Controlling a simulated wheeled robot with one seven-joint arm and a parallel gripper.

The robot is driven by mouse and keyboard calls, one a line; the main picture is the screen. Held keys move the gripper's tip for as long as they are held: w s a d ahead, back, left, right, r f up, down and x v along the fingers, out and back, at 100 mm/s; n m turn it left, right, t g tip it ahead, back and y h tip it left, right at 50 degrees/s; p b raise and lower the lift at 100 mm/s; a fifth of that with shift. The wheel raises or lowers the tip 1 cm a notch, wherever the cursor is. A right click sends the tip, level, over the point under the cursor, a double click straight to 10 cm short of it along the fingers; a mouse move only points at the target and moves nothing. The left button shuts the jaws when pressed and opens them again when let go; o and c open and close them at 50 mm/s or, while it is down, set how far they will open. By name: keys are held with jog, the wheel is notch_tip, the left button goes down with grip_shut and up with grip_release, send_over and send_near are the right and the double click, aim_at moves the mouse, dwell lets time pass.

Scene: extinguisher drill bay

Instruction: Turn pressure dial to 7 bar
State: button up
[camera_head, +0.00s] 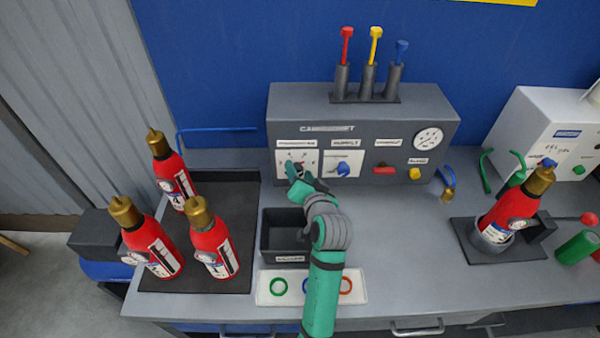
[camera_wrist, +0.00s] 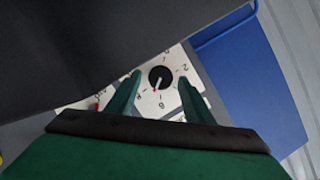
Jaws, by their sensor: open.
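The pressure dial is a black round knob (camera_wrist: 161,77) with a pale pointer, on a white numbered plate. In the wrist view the pointer slants down and slightly left, toward the numbers at the plate's lower side; the exact reading is unclear. My gripper (camera_wrist: 160,92) is open, with one green finger on each side of the knob in that view. Whether the fingers touch it cannot be told. In the head view my gripper (camera_head: 297,172) is at the white dial plate (camera_head: 286,157) on the grey console's left, partly hiding the knob.
The grey console (camera_head: 400,104) also carries a blue knob (camera_head: 343,169), red and yellow buttons and a round gauge (camera_head: 428,138). A dark open bin (camera_head: 267,240) lies below my arm. Red extinguishers (camera_head: 217,247) stand left; another (camera_head: 510,212) sits in a holder at right.

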jog(key=v, duration=1)
jog(key=shift+s+r, duration=0.15)
jog(key=shift+s, duration=0.05)
jog(key=shift+s+d, duration=0.1)
